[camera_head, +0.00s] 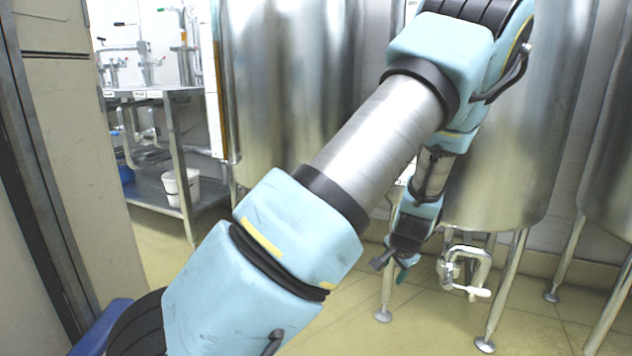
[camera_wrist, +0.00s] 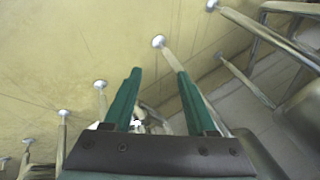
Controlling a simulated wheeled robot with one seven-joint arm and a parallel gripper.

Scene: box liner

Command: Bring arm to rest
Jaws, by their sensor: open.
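My arm, light blue with grey and black joints, reaches up across the middle of the head view and bends down at the upper right. My gripper (camera_head: 402,274) hangs at its end in front of a steel tank. In the wrist view my gripper (camera_wrist: 154,88) shows two green fingers standing well apart. Nothing is held between them. Only the floor and tank legs show beyond the fingertips.
Steel tanks (camera_head: 290,90) on thin legs stand behind my arm. A white-handled valve (camera_head: 466,272) is close to the right of my gripper. A metal shelf table (camera_head: 165,95) with a white bucket (camera_head: 181,187) stands at left. The yellowish floor (camera_wrist: 60,50) is open.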

